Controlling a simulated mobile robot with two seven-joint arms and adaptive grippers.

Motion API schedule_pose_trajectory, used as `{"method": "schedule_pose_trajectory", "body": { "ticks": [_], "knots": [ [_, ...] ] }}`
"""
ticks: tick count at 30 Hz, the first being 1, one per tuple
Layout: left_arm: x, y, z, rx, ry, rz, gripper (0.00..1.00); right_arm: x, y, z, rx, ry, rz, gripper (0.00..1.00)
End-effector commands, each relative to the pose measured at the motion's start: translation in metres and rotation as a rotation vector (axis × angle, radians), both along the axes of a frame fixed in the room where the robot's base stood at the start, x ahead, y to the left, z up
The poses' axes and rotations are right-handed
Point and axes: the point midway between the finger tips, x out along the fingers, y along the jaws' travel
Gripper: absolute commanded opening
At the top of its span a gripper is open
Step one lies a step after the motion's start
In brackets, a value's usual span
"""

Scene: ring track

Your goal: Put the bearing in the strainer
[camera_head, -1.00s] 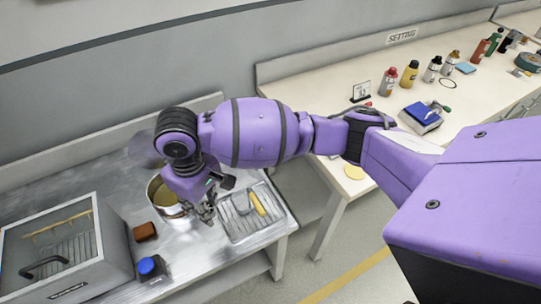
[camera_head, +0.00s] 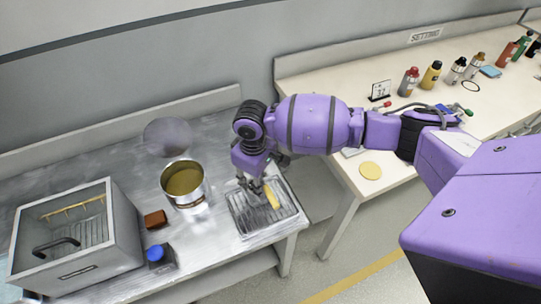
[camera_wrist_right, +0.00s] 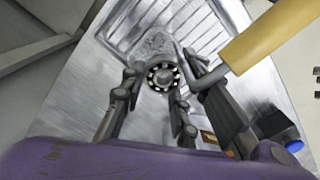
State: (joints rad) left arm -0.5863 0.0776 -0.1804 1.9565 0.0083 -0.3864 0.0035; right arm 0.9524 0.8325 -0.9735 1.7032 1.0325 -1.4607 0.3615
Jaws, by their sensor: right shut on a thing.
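The bearing (camera_wrist_right: 163,76) is a dark ring with pale balls, between the fingers of my right gripper (camera_wrist_right: 161,72) in the right wrist view. That gripper is shut on it. In the head view my right gripper (camera_head: 251,188) is over the ribbed metal tray, and the bearing cannot be made out there. The strainer has a yellow handle (camera_head: 271,196) and lies on the tray. In the wrist view its handle (camera_wrist_right: 262,38) is at upper right and its grey mesh (camera_wrist_right: 154,44) is just beyond the bearing, partly hidden. My left gripper is not in view.
The ribbed tray (camera_head: 240,226) lies near the metal table's right end. A pot (camera_head: 183,199) with yellowish contents stands left of it. Further left are a brown block (camera_head: 155,219), a blue-capped container (camera_head: 156,255) and a glass-topped box (camera_head: 77,270).

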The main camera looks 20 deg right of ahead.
Motion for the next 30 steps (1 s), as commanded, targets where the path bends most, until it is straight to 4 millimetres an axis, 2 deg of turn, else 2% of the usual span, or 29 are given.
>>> {"method": "schedule_pose_trajectory", "body": {
  "ticks": [1,6,15,29,30],
  "knots": [
    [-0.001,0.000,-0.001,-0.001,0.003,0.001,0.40,0.003,-0.005,-0.006,-0.004,-0.001,-0.003,0.00],
    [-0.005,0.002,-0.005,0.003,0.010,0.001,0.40,0.002,-0.003,-0.031,-0.003,-0.001,-0.001,0.00],
    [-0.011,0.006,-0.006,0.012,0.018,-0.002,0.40,0.001,-0.004,-0.036,-0.004,0.000,-0.001,0.00],
    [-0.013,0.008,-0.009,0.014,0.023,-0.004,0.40,-0.004,-0.004,-0.056,-0.003,0.010,-0.002,0.00],
    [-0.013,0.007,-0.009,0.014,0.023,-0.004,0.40,-0.004,-0.004,-0.057,-0.004,0.011,-0.002,0.31]
  ]
}}
